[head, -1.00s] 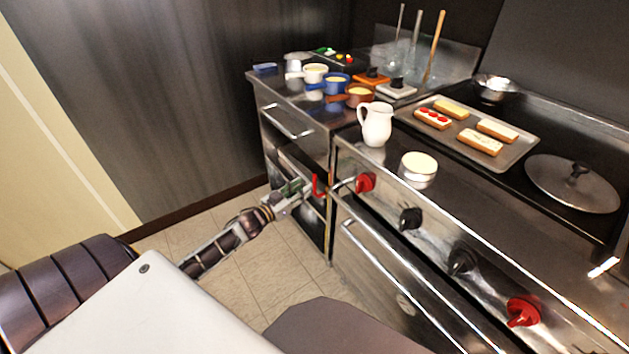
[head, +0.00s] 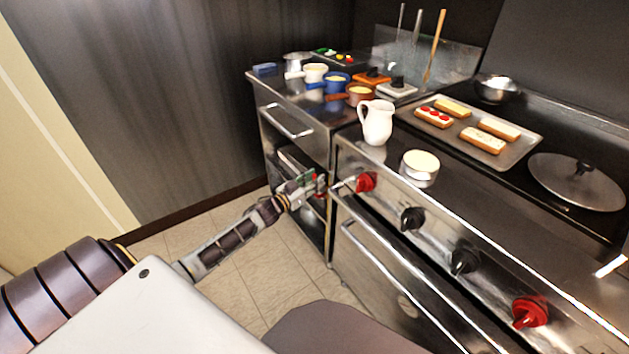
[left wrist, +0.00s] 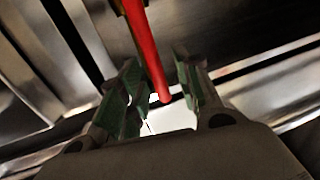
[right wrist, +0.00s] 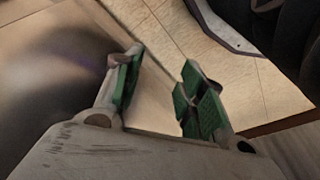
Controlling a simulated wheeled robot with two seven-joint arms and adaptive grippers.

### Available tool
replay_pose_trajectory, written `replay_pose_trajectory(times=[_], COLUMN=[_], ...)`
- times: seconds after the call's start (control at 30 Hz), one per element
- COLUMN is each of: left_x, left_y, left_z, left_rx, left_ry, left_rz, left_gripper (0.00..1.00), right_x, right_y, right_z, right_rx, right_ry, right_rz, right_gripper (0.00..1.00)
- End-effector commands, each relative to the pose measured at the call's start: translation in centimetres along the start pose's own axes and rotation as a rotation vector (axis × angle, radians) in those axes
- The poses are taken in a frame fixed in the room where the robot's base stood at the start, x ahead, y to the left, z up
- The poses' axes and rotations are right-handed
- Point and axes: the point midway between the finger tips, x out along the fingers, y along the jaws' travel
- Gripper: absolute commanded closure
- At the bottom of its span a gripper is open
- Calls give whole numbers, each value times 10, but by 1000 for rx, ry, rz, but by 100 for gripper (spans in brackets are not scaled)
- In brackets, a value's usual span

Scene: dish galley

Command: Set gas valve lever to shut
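The gas valve lever is a slim red bar (left wrist: 148,50). In the left wrist view it runs down from the top middle, its free end between my left gripper's fingers. My left gripper (left wrist: 158,75) is open around it, with a visible gap on both sides. In the head view my left gripper (head: 318,182) is at the stove's left front corner and covers most of the lever. My right gripper (right wrist: 158,88) is open and empty over the tiled floor, and is outside the head view.
The stove front carries red and black knobs, the nearest a red knob (head: 366,182) just right of my left gripper. An oven handle rail (head: 400,240) runs below them. A white jug (head: 376,122) and a pale-topped tin (head: 420,163) stand above. The floor (head: 225,290) is clear.

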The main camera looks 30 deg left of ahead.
Motion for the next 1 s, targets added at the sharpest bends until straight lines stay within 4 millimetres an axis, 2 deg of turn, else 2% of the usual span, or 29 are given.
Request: replay_pose_trajectory(times=[0.47,0.73,1.0], left_x=[5,5,5], left_y=[0,0,0], left_z=[0,0,0], left_rx=[0,0,0], left_ry=[0,0,0], left_rz=[0,0,1], left_gripper=[66,100,100], right_x=[0,-2,-2], right_y=[-1,0,1], right_z=[4,-2,-6], right_rx=[-1,-2,-2], right_ry=[-6,4,10], right_rz=[-2,1,2], right_gripper=[60,60,60])
